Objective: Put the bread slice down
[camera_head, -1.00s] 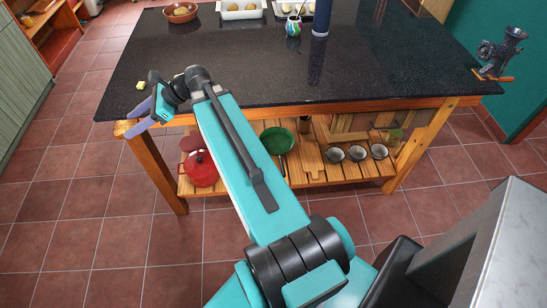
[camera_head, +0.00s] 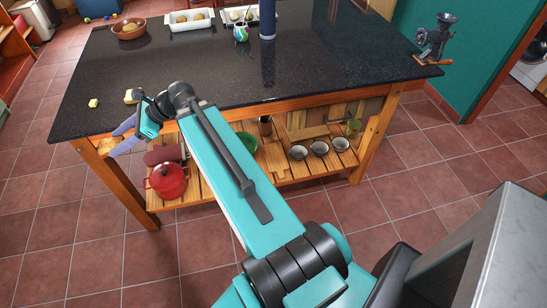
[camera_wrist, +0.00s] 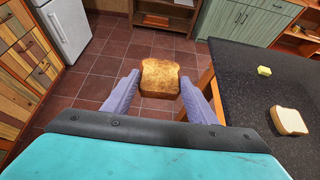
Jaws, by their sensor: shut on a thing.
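My gripper (camera_wrist: 160,92) has lilac fingers and is shut on a toasted, browned bread slice (camera_wrist: 160,78) in the wrist view. The held slice is upright between the fingertips, with floor tiles behind it, left of the dark table (camera_wrist: 250,95).
A small yellow-green block (camera_head: 93,102) lies near the table's left edge. A brown bowl (camera_head: 129,29), white trays (camera_head: 190,21), a patterned cup (camera_head: 241,33) and a blue cylinder (camera_head: 267,20) stand at the back. A grinder (camera_head: 436,40) is at the right corner. The middle is clear.

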